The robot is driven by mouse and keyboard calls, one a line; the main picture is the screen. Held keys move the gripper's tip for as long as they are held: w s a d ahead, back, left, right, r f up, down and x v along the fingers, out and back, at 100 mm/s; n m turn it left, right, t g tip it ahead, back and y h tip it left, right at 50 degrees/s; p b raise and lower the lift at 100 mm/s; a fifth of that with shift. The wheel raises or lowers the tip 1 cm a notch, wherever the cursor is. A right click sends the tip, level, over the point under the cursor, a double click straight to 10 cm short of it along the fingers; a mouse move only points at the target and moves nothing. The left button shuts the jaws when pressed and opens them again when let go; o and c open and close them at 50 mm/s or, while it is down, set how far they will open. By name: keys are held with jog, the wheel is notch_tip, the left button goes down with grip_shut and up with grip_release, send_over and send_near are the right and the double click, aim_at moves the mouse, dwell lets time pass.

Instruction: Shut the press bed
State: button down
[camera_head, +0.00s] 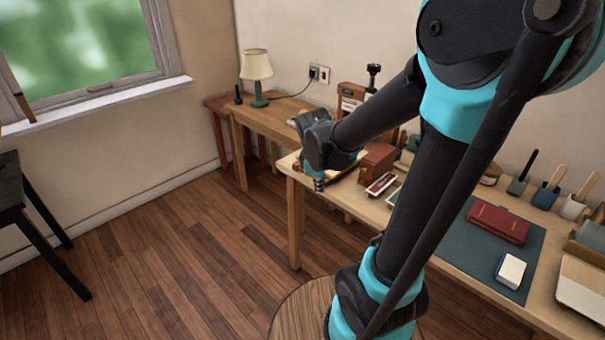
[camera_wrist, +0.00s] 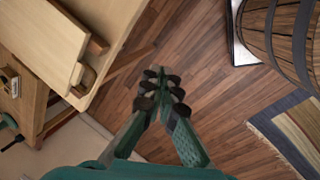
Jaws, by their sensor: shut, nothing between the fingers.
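A wooden press-like frame (camera_head: 350,94) with a black knob on top stands at the back of the workbench in the head view, partly hidden by my arm. A pale wooden board (camera_wrist: 45,38) with a rounded brown knob (camera_wrist: 87,76) at its edge shows at the upper left of the wrist view; I cannot tell for sure whether it is the press bed. My gripper (camera_head: 318,184) is shut and empty at the bench's left front edge. In the wrist view my gripper (camera_wrist: 160,88) is over the floor, apart from the board and knob.
The workbench (camera_head: 405,212) holds a red-brown box (camera_head: 377,160), a red book (camera_head: 498,223) on a dark mat, a small white block (camera_head: 510,271) and several pots. A lamp (camera_head: 257,70) stands on a side table. A barrel (camera_wrist: 285,38) shows at right.

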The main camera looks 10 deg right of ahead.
jog(key=w+a+r+n+h, duration=0.2)
jog(key=w+a+r+n, duration=0.1)
jog(key=w+a+n, duration=0.75)
jog(key=w+d+f+n, duration=0.2)
jog(key=w+d+f, duration=0.3)
jog(key=d+f, duration=0.3)
jog(key=shift+x, duration=0.75)
jog(key=w+d, duration=0.4)
jog(key=d, duration=0.2)
jog(key=w+d, duration=0.5)
jog(key=d, duration=0.1)
jog(key=w+d, duration=0.5)
jog(key=d, duration=0.2)
jog(key=shift+w, duration=0.25)
